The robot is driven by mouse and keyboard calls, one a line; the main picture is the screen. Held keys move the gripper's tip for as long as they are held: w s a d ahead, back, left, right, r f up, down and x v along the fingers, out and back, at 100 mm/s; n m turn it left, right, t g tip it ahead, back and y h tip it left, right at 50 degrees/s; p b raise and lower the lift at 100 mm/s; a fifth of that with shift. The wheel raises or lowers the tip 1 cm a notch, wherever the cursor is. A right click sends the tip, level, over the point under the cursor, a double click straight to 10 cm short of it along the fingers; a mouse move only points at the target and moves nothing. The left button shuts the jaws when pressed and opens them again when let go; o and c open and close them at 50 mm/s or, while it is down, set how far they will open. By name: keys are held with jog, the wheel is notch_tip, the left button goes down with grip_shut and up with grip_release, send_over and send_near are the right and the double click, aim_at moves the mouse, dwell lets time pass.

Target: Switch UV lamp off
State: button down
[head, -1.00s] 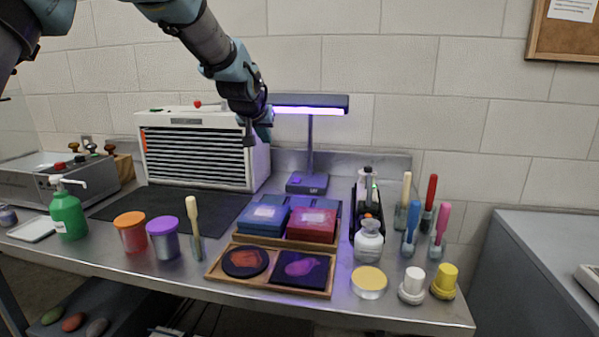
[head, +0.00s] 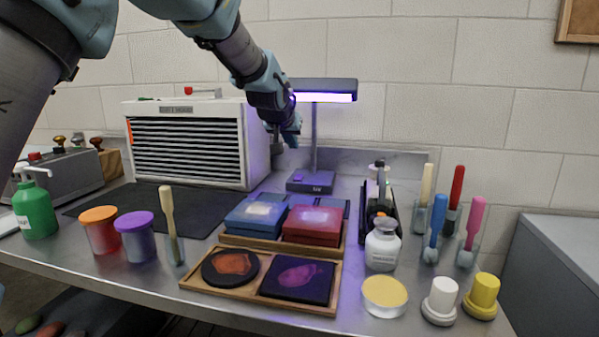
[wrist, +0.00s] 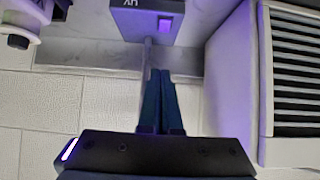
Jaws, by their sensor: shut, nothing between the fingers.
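The UV lamp (head: 324,86) stands at the back of the bench, its tube glowing violet under the dark head. Its post rises from a dark base (head: 312,182) marked UV. In the wrist view the base (wrist: 130,22) is upside down at the top, with a lit purple switch (wrist: 166,25) on it. My gripper (head: 277,148) is shut and empty, in the air left of the post and above the base. In the wrist view my gripper's fingertips (wrist: 160,73) are together and point toward the base, apart from the switch. Part of the glowing tube shows at lower left there.
A white drying cabinet (head: 190,145) stands close left of my gripper. A black caddy and a white bottle (head: 382,246) stand to the right.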

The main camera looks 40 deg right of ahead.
jog(key=p, duration=0.3)
send_over(300, 178)
jog(key=f, duration=0.6)
jog(key=shift+a+f, duration=0.2)
jog(key=shift+a, duration=0.1)
notch_tip(300, 178, down, 3)
jog(key=shift+f+p, duration=0.1)
jog(key=shift+p, duration=0.4)
jog(key=shift+d+f, duration=0.1)
jog(key=shift+f, duration=0.2)
jog(key=shift+d+p, duration=0.1)
jog(key=shift+p, duration=0.35)
jog(key=shift+f+y, duration=0.2)
jog(key=shift+y, duration=0.1)
jog(key=shift+w+d+r, duration=0.1)
jog(key=shift+w+d, duration=0.05)
